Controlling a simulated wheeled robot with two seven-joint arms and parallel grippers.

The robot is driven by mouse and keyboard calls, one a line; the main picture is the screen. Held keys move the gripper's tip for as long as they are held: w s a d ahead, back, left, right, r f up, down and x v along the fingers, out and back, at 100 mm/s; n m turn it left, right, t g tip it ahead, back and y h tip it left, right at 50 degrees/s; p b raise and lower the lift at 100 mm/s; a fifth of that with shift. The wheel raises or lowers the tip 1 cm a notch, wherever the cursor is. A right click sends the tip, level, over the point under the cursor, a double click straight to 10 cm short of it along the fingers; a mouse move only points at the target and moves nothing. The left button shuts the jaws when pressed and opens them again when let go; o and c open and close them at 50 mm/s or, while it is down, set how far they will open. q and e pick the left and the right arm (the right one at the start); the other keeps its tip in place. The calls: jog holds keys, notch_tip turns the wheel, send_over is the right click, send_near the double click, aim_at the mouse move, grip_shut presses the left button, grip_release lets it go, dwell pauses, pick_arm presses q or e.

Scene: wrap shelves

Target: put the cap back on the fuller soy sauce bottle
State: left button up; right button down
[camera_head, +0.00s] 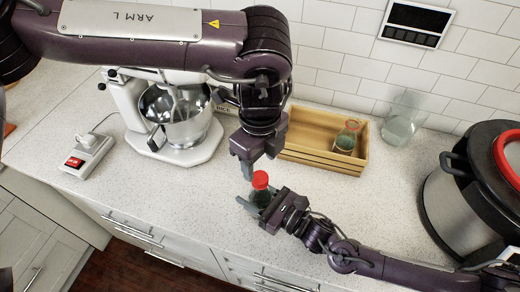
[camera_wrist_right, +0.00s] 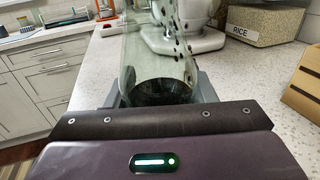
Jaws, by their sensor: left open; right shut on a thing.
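A glass soy sauce bottle (camera_head: 262,198) with a red top (camera_head: 260,180) is upright in my right gripper (camera_head: 262,207), low over the front of the counter. In the right wrist view the gripper (camera_wrist_right: 160,95) is shut around the greenish bottle (camera_wrist_right: 150,55), with dark liquid (camera_wrist_right: 160,92) low in it. My left gripper (camera_head: 257,167) is open, pointing down just above and behind the red top. I cannot tell whether it touches the top.
A stand mixer (camera_head: 188,150) with a steel bowl stands at the back left, and a switch box (camera_head: 88,155) lies at the left. A clear glass container (camera_head: 398,128) stands right of the crate. A large steel cooker (camera_head: 455,200) stands at the right.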

aim_at(260, 177)
pick_arm(q)
jog(key=shift+f, duration=2.6)
jog(key=shift+c, duration=0.4)
jog(key=c, duration=0.9)
jog(key=m, duration=1.2)
jog(key=shift+m, duration=0.3)
jog(key=m, duration=1.1)
jog(key=shift+w+f+m, duration=0.1)
jog(key=shift+m, duration=0.3)
jog(key=o, duration=1.1)
jog(key=shift+o, duration=0.2)
